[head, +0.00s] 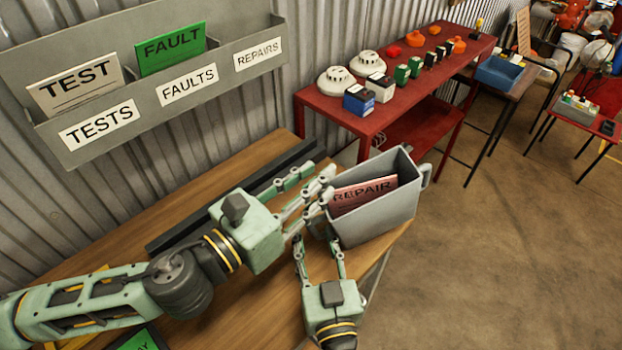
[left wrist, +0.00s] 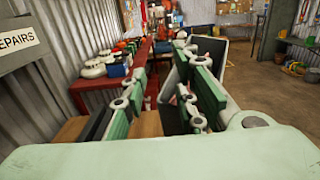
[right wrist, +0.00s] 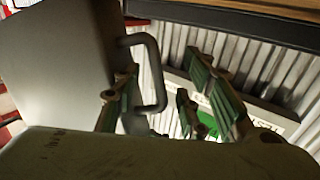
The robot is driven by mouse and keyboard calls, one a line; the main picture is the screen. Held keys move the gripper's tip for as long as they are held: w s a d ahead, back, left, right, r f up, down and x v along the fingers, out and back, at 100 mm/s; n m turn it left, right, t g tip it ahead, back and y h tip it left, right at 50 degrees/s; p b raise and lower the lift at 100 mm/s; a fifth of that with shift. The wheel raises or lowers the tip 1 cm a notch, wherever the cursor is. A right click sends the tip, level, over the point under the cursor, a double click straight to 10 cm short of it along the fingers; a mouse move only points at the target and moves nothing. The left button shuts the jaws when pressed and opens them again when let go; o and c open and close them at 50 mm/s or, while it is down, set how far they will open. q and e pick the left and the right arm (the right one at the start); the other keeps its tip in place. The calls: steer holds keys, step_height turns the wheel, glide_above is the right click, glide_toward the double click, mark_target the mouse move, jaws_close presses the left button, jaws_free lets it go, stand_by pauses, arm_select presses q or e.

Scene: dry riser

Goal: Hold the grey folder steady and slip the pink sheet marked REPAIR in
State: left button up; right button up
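The grey folder (head: 375,226) is a deep, open-topped holder with a handle on its side, standing at the right end of the wooden bench. The pink sheet marked REPAIR (head: 364,192) sits inside it, its upper part showing above the near wall; its lower part is hidden. My left gripper (head: 308,186) is open at the folder's left end, its fingers apart. My right gripper (head: 319,257) is open, low in front of the folder's left end. In the right wrist view a folder handle (right wrist: 156,75) shows near the open fingers; whether they touch it is unclear.
A grey wall rack (head: 160,110) holds a white TEST card (head: 75,85) and a green FAULT card (head: 171,48); its REPAIRS pocket looks empty. A red table (head: 440,75) with detectors and small boxes stands behind. The bench's right edge is close to the folder.

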steer(key=shift+s+f, duration=0.1)
steer(key=shift+s, duration=0.3)
steer(key=s+d, duration=0.2)
steer(key=s, duration=0.9)
steer(key=shift+s+d, duration=0.1)
